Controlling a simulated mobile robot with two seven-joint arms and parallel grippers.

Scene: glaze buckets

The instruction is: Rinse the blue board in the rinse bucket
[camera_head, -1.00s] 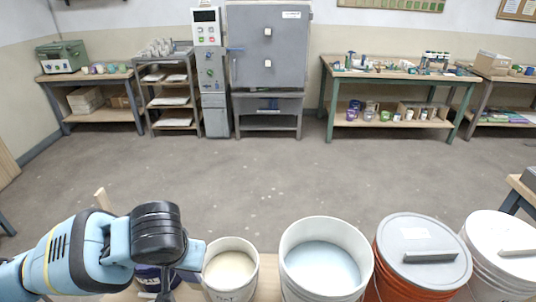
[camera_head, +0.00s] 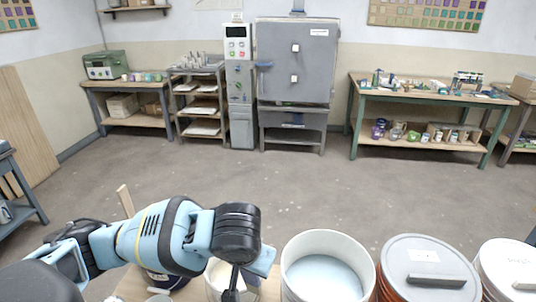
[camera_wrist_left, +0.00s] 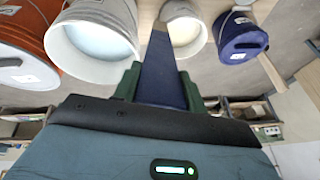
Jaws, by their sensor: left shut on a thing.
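My left gripper (camera_wrist_left: 160,88) is shut on the blue board (camera_wrist_left: 163,70), a dark blue flat strip between its green fingers, with a grey-brown far end. In the left wrist view the board's far end overlaps the cream-filled bucket (camera_wrist_left: 187,30); I cannot tell its height above it. In the head view my left wrist hangs in front of that bucket (camera_head: 213,274) and hides much of it. The white bucket of pale blue liquid (camera_head: 325,238), apparently the rinse bucket, stands just right; it also shows in the left wrist view (camera_wrist_left: 66,60). My right gripper is not in view.
An orange bucket with a grey lid (camera_head: 425,255) and a lidded white bucket (camera_head: 510,258) stand farther right. A dark blue bucket (camera_wrist_left: 240,42) stands on the cream bucket's other side. The floor (camera_head: 290,190) beyond the row is clear.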

